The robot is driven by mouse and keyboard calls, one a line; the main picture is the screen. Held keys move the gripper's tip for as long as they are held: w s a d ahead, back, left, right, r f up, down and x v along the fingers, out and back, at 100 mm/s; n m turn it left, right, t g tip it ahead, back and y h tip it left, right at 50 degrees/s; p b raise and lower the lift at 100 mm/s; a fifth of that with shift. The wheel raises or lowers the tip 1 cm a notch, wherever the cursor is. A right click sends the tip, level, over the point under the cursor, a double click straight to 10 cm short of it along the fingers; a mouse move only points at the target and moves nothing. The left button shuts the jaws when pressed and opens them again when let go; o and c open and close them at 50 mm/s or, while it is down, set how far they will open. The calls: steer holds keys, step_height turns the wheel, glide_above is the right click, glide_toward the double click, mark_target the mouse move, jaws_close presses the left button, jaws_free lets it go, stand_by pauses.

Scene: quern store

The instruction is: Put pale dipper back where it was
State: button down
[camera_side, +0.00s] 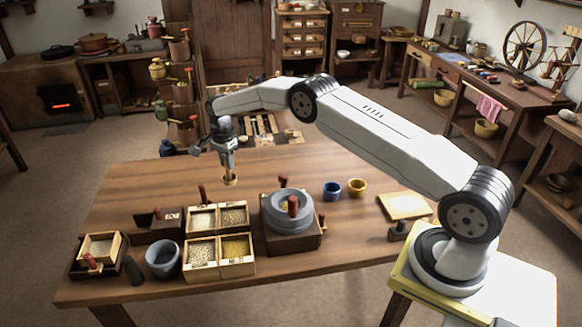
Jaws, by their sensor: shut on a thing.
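My gripper (229,168) points down above the back middle of the table (180,181). It is shut on a small tan thing, which looks like the pale dipper (230,181), hanging just under the fingertips. The fingers hide part of it, and I cannot tell whether it touches the tabletop. The place it came from is not marked in this view. In front of it stand wooden grain boxes (219,263) with several compartments of pale and yellow grain. A dark-red handle (202,195) stands up behind them.
A grey stone quern (289,222) with red handles stands right of the boxes. A grey bowl (163,261) and dark tray (80,270) stand left. The back left tabletop is clear.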

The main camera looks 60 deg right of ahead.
mark_target(230, 181)
steer(key=shift+f, duration=2.9)
steer(key=shift+f, duration=0.15)
steer(key=shift+f, duration=1.9)
steer(key=shift+f, duration=0.15)
steer(key=c, duration=0.5)
jaws_free()
step_height(230, 181, up, 12)
steer(key=shift+r, duration=0.1)
